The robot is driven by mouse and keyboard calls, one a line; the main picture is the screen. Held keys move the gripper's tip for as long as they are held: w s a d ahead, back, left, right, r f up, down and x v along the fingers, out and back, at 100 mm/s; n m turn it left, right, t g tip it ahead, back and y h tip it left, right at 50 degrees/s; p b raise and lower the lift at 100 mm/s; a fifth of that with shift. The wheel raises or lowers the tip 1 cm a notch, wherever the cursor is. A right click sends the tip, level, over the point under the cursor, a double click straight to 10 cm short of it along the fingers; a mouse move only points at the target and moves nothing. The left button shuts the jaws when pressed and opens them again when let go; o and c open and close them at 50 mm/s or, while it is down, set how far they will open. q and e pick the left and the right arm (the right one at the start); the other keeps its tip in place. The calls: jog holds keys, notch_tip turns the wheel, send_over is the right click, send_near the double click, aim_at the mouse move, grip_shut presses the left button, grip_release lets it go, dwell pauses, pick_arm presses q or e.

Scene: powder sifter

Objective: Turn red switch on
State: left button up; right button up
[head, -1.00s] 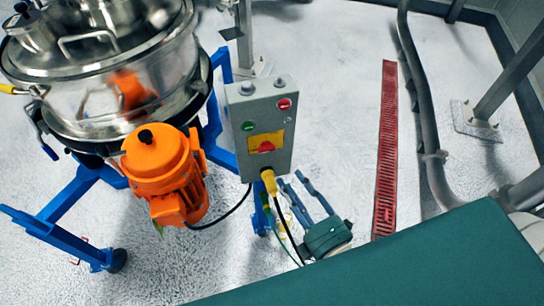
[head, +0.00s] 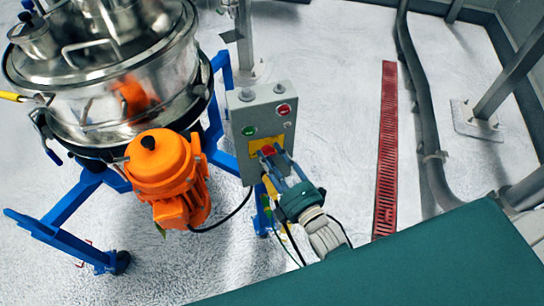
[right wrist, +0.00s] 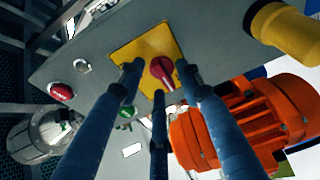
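The red switch (head: 267,150) is a rotary knob on a yellow plate (head: 256,141), on the front of a grey control box (head: 263,104). In the right wrist view the red switch (right wrist: 162,68) shows between my fingertips. My right gripper (head: 272,156) is at the switch, its blue fingers pointing at the plate. In the right wrist view the fingers of my right gripper (right wrist: 159,76) are spread around the knob, one on each side and one below. They look open; I cannot tell whether any touches it. My left gripper is not in view.
A green button (head: 249,131) and a red button (head: 284,109) sit above the switch. An orange motor (head: 165,175) and a steel sifter drum (head: 110,80) stand left of the box. A yellow cable connector (right wrist: 283,30) is close to the gripper.

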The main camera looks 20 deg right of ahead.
jog(key=c, duration=0.8)
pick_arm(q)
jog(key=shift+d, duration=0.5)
pick_arm(e)
grip_shut()
